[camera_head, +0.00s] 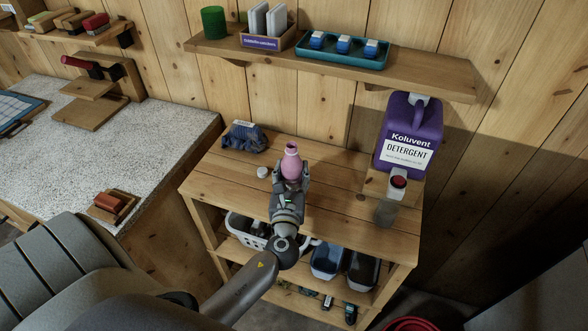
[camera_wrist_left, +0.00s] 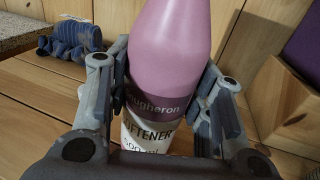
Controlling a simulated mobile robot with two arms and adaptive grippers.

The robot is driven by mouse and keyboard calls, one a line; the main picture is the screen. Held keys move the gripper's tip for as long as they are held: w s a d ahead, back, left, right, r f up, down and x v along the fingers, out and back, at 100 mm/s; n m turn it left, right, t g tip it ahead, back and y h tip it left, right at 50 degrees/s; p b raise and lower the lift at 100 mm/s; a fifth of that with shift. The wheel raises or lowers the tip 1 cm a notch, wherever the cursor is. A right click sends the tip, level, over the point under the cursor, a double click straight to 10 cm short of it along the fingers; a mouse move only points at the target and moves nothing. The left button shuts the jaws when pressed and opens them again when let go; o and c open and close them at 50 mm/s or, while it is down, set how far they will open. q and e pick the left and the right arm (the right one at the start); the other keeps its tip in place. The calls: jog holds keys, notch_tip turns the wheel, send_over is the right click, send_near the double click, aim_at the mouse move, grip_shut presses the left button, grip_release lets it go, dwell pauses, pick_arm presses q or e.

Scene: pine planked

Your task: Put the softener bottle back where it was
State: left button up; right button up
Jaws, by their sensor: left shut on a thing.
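The softener bottle (camera_head: 291,164) is pink with a purple and white label and stands upright over the wooden table (camera_head: 340,177). It fills the middle of the left wrist view (camera_wrist_left: 169,50). My left gripper (camera_head: 288,182) is shut on it, with one finger on each side. Whether the bottle's base touches the tabletop is hidden by the gripper. A small white cap (camera_head: 262,172) lies on the table just left of the bottle. My right gripper is not in view.
A purple detergent jug (camera_head: 409,125) sits on a wooden stand at the table's right, with a clear cup (camera_head: 385,211) below its spout. A blue-grey bundled thing (camera_head: 243,136) lies at the back left. A wall shelf (camera_head: 420,76) hangs above.

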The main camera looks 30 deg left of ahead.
pick_arm(q)
jog(key=shift+f, duration=0.9)
jog(key=shift+f, duration=0.15)
jog(key=o, duration=1.3)
jog(key=shift+o, duration=0.2)
